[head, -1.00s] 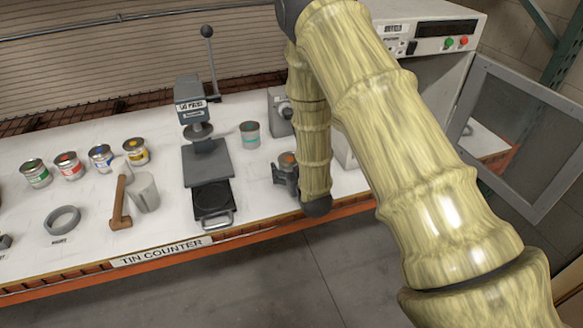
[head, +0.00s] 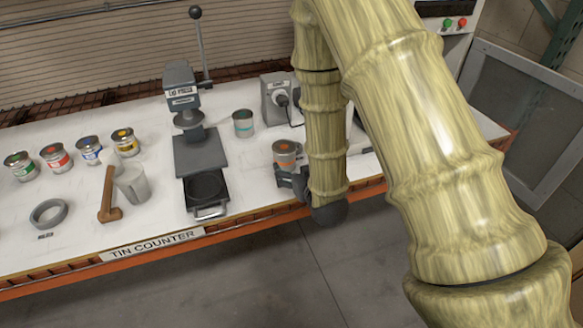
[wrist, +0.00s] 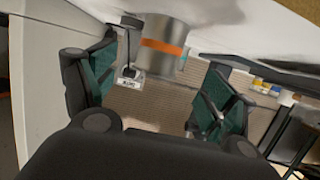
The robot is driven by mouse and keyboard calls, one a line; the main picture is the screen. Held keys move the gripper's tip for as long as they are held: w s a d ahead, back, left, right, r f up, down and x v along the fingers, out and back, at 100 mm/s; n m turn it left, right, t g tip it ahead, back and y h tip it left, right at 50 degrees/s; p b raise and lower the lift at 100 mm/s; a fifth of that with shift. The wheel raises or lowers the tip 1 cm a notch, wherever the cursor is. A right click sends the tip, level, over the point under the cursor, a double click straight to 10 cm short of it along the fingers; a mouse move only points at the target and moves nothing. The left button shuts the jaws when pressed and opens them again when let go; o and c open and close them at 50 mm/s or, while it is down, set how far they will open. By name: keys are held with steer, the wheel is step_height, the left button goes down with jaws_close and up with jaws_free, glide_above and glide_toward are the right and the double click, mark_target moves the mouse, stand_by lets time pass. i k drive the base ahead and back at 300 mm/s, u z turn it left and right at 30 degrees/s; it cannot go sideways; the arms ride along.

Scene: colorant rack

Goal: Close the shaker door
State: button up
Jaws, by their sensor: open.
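The shaker (head: 452,24) is a pale cabinet with a green and a red button, mostly cut off at the top right of the head view and partly behind my arm. Its door (head: 530,112), a grey frame with a see-through mesh panel, stands swung open to the right. My gripper (head: 288,178) is at the counter's front edge, left of the shaker and well apart from the door. Its fingers are open in the wrist view (wrist: 158,92). A metal tin with an orange band (head: 286,153) is just beyond and between them; it also shows in the wrist view (wrist: 162,45).
The floor (head: 270,285) in front is clear.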

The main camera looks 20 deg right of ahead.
mark_target(477, 56)
steer(key=z, duration=1.1)
